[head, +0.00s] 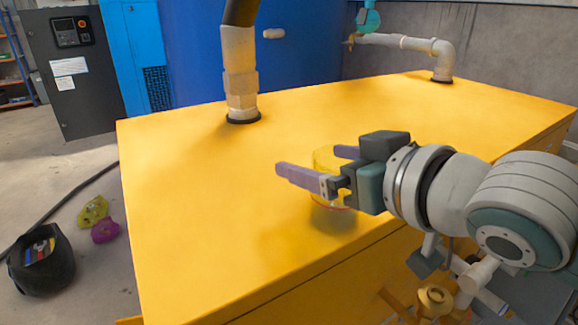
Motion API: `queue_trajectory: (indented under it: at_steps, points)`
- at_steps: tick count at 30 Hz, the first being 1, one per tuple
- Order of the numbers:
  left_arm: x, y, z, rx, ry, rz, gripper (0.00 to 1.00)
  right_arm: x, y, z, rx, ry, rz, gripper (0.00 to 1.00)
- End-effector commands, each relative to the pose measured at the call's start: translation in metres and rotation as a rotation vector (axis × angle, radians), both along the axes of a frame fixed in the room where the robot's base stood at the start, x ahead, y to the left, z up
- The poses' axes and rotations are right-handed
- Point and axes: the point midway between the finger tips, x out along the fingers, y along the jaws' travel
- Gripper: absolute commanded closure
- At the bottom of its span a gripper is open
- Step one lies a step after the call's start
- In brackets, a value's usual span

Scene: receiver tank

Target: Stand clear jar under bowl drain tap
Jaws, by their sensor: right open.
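A clear jar (325,160), tinted yellow by the surface behind it, stands upright on the yellow tank casing's top. Its reddish lower edge shows beneath my right gripper (307,160). My right gripper is open, reaching in from the right at the jar. One finger crosses in front of the jar, and the other shows at its upper right. Whether the fingers touch it I cannot tell. A brass valve (435,299) sits at the lower right, below the casing's edge, partly hidden by my arm. I cannot tell which fitting is the bowl drain tap. My left gripper is out of view.
A thick upright pipe (239,75) rises from the yellow top (200,200). At the back right, a bent pipe (410,44) carries a teal round fitting (368,20). A black bucket (41,265) stands on the floor at left. The casing's left part is clear.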

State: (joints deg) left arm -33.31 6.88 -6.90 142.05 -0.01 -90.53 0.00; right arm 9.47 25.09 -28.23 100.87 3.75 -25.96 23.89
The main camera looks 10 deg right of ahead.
Motion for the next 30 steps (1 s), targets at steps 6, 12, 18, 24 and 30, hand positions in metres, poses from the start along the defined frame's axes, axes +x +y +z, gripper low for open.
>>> queue_trajectory:
  at_steps: [6, 12, 18, 24, 30]
  points:
    - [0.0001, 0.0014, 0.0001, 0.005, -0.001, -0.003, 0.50, -0.0002, 0.0001, 0.0001, 0.000, 0.000, 0.000, 0.05]
    - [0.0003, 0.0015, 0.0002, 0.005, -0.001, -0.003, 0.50, -0.0003, 0.0000, 0.0000, 0.000, 0.000, 0.000, 0.27]
    - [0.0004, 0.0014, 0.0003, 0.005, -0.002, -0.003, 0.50, -0.0004, -0.0001, 0.0000, 0.000, 0.000, 0.000, 0.49]
    - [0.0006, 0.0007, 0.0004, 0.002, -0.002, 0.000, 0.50, -0.0004, -0.0001, 0.0000, 0.000, 0.000, 0.000, 0.72]
    - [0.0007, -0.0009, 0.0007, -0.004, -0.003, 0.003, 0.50, -0.0003, -0.0001, 0.0003, 0.000, 0.000, 0.000, 0.92]
